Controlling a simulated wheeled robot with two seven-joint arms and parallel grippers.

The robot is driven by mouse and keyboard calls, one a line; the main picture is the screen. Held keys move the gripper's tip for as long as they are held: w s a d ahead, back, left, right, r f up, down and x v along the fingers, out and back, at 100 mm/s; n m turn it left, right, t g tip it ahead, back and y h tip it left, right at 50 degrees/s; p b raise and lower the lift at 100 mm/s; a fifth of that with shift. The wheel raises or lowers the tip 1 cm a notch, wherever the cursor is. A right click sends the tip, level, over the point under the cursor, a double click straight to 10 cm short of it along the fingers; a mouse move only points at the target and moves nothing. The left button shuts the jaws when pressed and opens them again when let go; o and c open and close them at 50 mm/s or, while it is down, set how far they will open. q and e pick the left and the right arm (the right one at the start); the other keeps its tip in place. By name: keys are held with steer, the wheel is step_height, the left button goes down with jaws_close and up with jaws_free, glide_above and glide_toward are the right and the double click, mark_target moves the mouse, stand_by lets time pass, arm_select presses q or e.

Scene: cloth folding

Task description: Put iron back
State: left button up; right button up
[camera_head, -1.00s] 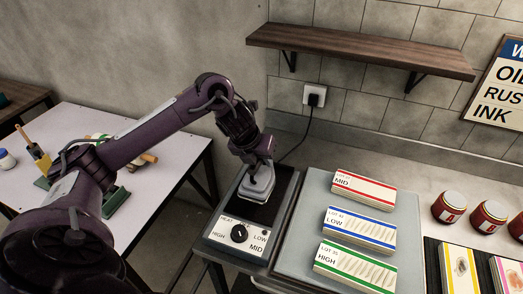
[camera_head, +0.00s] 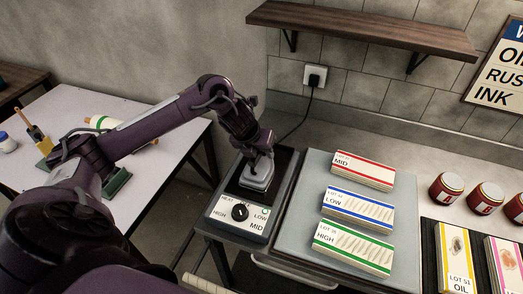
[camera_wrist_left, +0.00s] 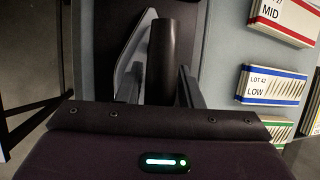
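The iron (camera_head: 257,174) has a light grey body and sits on the dark pad of the heat station (camera_head: 231,189), at its upper part. My left gripper (camera_head: 262,154) reaches down over the iron from above. In the left wrist view the iron's dark handle (camera_wrist_left: 160,55) stands between the two fingers (camera_wrist_left: 160,88). I cannot tell whether the fingers press on it. The iron's grey body edge (camera_wrist_left: 134,52) shows left of the handle. My right gripper is not in view.
A grey board (camera_head: 304,234) beside the station holds red MID (camera_head: 364,170), blue LOW (camera_head: 358,207) and green HIGH (camera_head: 352,248) cloth stacks. A shelf (camera_head: 360,32) overhangs the wall. A side table (camera_head: 172,155) is left.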

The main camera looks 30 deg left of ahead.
arm_select(q)
steer(key=shift+o, duration=0.8)
steer(key=shift+r, duration=0.25)
steer(key=shift+s+r, duration=0.15)
steer(key=shift+r, duration=0.2)
steer(key=v, duration=0.5)
steer(key=shift+s+a+r+b, duration=0.1)
steer(key=shift+b, duration=0.3)
steer(key=shift+p+v, duration=0.7)
steer(key=shift+v, duration=2.25)
